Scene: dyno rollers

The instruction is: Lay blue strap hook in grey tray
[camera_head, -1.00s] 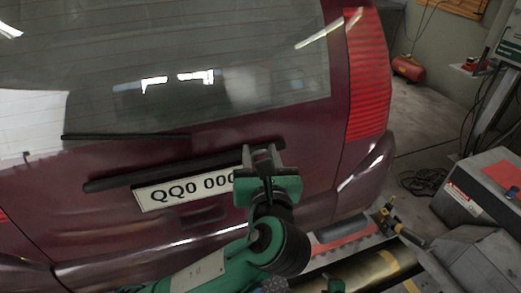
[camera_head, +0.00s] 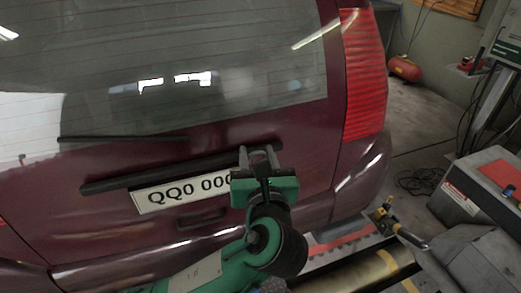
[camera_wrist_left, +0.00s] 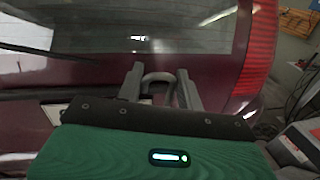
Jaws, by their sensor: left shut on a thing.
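My left gripper (camera_head: 258,155) is in front of the car's rear, just right of the number plate, with its fingers pointing towards the car. It is shut on a grey, curved, U-shaped piece, the strap hook (camera_wrist_left: 158,79), which shows between the fingers in the left wrist view. No blue shows on it, and the rest of it is hidden by the fingers and gripper body. I cannot make out a grey tray in either view. My right gripper is not in view.
The dark red car (camera_head: 110,225) fills the left and middle. Its number plate (camera_head: 180,195) is beside my gripper. At right are a roller (camera_head: 350,272), a yellow-and-black tool (camera_head: 383,214) and a grey box with a red top (camera_head: 475,195). Bare floor (camera_head: 415,125) lies behind.

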